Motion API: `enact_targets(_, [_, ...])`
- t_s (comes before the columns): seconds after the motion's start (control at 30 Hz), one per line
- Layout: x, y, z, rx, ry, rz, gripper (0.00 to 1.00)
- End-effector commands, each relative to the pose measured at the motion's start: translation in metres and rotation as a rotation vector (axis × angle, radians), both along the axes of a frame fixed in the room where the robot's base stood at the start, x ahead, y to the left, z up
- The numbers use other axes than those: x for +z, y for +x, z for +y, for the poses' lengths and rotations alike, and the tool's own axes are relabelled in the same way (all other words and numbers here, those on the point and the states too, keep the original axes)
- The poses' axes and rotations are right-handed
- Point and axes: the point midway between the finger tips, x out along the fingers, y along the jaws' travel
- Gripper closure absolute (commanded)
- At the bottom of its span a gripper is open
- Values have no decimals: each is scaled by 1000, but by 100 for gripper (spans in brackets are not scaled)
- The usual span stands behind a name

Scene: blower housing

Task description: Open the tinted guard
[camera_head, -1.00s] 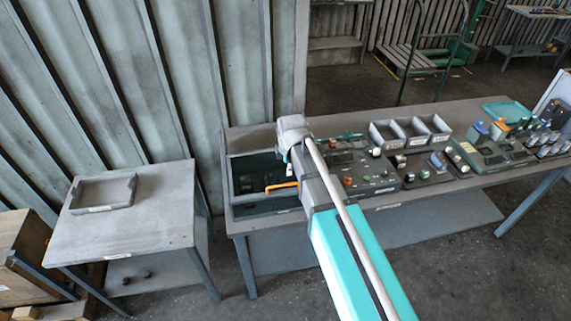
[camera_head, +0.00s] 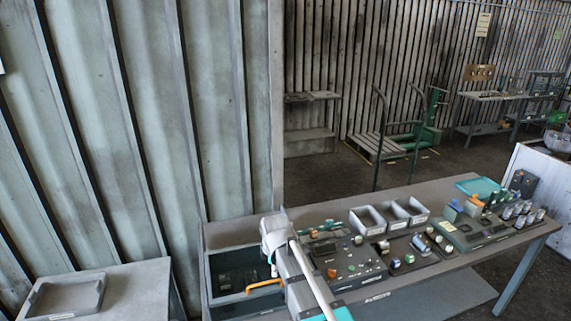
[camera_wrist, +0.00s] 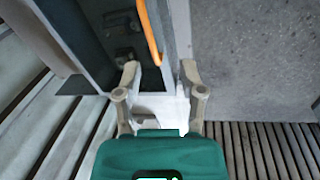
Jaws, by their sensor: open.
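The tinted guard (camera_head: 226,282) is a dark see-through panel in a grey-framed housing at the left end of the bench. It looks closed. An orange bar handle (camera_head: 264,286) runs along its front side, and my arm passes close to the handle's right end. In the wrist view the guard (camera_wrist: 88,40) is at the upper left, with the handle (camera_wrist: 149,32) along its edge. My gripper (camera_wrist: 161,72) is open and empty. The handle's near end appears between the fingertips in the picture, with no clear contact.
The bench (camera_head: 425,276) carries a control panel (camera_head: 350,262), grey bins (camera_head: 388,218) and several knobs right of the housing. A small side table (camera_head: 135,290) stands at left, below a corrugated wall (camera_head: 150,130). Open floor lies behind the bench.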

Motion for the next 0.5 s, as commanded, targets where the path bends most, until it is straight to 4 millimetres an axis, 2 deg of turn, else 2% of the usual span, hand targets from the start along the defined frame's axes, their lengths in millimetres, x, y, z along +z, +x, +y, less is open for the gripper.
enact_targets(0.17, [-15,-8,-19,-106,11,14,49])
enact_targets(0.27, [-27,-16,-38,-223,22,31,49])
enact_targets(0.5, [-66,-44,-96,-621,56,79,49])
